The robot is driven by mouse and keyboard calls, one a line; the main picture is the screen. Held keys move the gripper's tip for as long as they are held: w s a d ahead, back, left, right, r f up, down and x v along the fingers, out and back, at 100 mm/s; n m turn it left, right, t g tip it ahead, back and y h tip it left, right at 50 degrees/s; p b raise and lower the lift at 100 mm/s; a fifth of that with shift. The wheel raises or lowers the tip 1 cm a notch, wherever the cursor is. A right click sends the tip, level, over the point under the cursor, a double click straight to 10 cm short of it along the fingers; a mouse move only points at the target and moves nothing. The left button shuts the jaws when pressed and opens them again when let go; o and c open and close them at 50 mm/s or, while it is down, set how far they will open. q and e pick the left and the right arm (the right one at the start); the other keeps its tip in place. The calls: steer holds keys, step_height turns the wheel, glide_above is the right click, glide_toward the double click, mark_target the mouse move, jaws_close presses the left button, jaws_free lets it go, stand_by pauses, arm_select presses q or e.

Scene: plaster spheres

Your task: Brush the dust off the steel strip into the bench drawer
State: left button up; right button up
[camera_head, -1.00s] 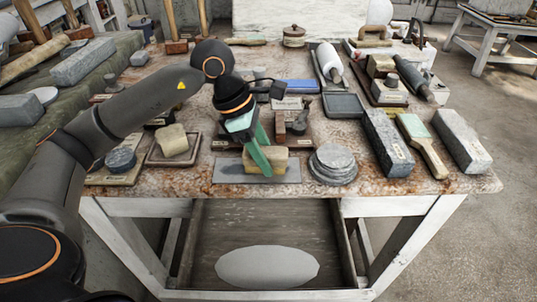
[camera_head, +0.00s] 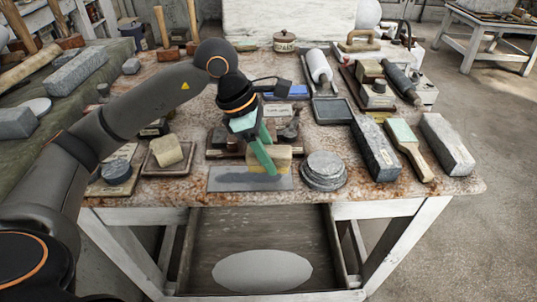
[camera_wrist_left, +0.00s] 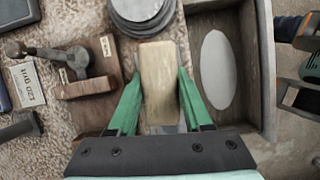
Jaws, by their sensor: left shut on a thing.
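My left gripper (camera_head: 270,163) is shut on a tan block (camera_head: 263,153), probably the brush. In the left wrist view, the green fingers (camera_wrist_left: 155,100) clasp both sides of the block (camera_wrist_left: 159,75). The block is low over the back edge of the steel strip (camera_head: 221,184); whether it touches is unclear. A darker grey dust patch (camera_head: 250,178) lies along the strip. The bench drawer (camera_head: 205,255) is open below the front edge, with a pale oval (camera_head: 262,271) inside; it also shows in the left wrist view (camera_wrist_left: 262,60).
Stacked grey discs (camera_head: 324,170) stand just right of the strip. A tan block on a tray (camera_head: 167,151) and a dark puck (camera_head: 117,171) are to its left. Dark parts with green, perhaps my right arm, show at the wrist view's edge.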

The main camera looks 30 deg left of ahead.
arm_select(q)
steer(key=shift+r, duration=0.5)
step_height(320, 180, up, 4)
steer(key=p, duration=0.3)
stand_by(0.7)
